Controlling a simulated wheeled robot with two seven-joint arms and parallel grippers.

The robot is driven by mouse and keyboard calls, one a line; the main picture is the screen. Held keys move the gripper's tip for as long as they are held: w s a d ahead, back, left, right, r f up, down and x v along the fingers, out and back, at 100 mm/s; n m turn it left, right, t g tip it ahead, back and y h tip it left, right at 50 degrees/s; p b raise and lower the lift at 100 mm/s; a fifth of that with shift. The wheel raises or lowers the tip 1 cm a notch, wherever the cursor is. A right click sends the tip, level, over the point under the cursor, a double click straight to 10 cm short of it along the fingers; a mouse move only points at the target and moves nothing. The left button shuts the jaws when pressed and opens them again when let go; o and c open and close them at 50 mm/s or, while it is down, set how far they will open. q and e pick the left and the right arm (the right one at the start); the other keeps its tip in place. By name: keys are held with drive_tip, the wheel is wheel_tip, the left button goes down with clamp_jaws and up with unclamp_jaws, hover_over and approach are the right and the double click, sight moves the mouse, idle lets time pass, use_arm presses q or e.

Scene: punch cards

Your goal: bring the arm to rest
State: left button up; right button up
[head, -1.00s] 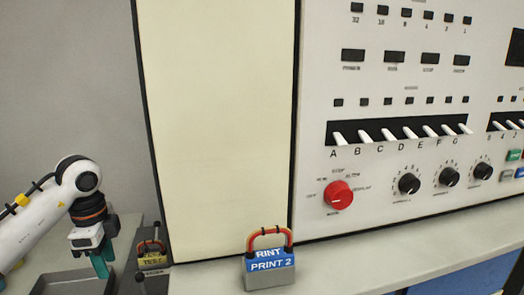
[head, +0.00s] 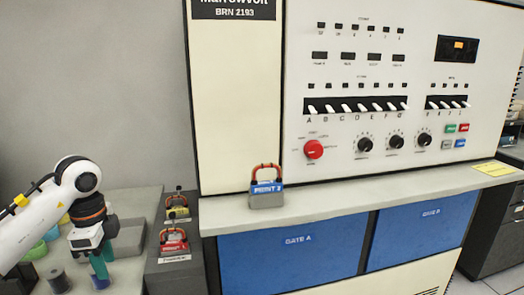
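My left arm (head: 40,215) comes in from the left edge, its white links bent downward. Its gripper (head: 101,268) points down with teal fingers over the grey side table at the lower left. The fingers overlap in this view, so I cannot tell whether they are open or shut. I see nothing clearly held, though small items stand just behind and below the fingertips. My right arm and gripper are not in view.
A padlock with a blue label (head: 266,189) stands on the console ledge (head: 340,205). Two more padlocks, yellow (head: 178,212) and red (head: 173,245), stand on a dark stand. A dark spool (head: 57,281) and bowls (head: 45,240) crowd the side table. The panel (head: 395,50) stands behind.

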use_arm(q)
drive_tip(key=w+d+f+m+t+h+p, duration=0.1)
drive_tip(key=w+d+f+m+h, duration=0.1)
drive_tip(key=d+f+h, duration=0.6)
drive_tip(key=w+d+f+m+h+p, duration=0.1)
drive_tip(key=w+d+f+m+h, duration=0.1)
drive_tip(key=d+f+h, duration=0.6)
wheel_tip(320, 180, down, 14)
drive_tip(key=w+a+n+t+y+p, duration=0.1)
drive_tip(key=n+t+y, duration=0.3)
drive_tip(key=n+t, duration=0.6)
drive_tip(key=s+a+f+n+g+y+p, duration=0.1)
drive_tip(key=s+a+f+n+y, duration=0.3)
drive_tip(key=s+f, duration=0.7)
drive_tip(key=s+a+f+n+g+y, duration=0.1)
drive_tip(key=s+a+f+n+y, duration=0.15)
drive_tip(key=s+f+y, duration=0.75)
drive_tip(key=s+f+g+h, duration=0.1)
drive_tip(key=s+f+g, duration=0.3)
drive_tip(key=s, duration=1)
drive_tip(key=s+f+g+h, duration=0.1)
drive_tip(key=s+f+g, duration=0.3)
drive_tip(key=s+f, duration=0.4)
drive_tip(key=s, duration=0.6)
drive_tip(key=shift+s+d+f+p, duration=0.2)
drive_tip(key=shift+s+f+p, duration=0.1)
drive_tip(key=shift+s, duration=0.1)
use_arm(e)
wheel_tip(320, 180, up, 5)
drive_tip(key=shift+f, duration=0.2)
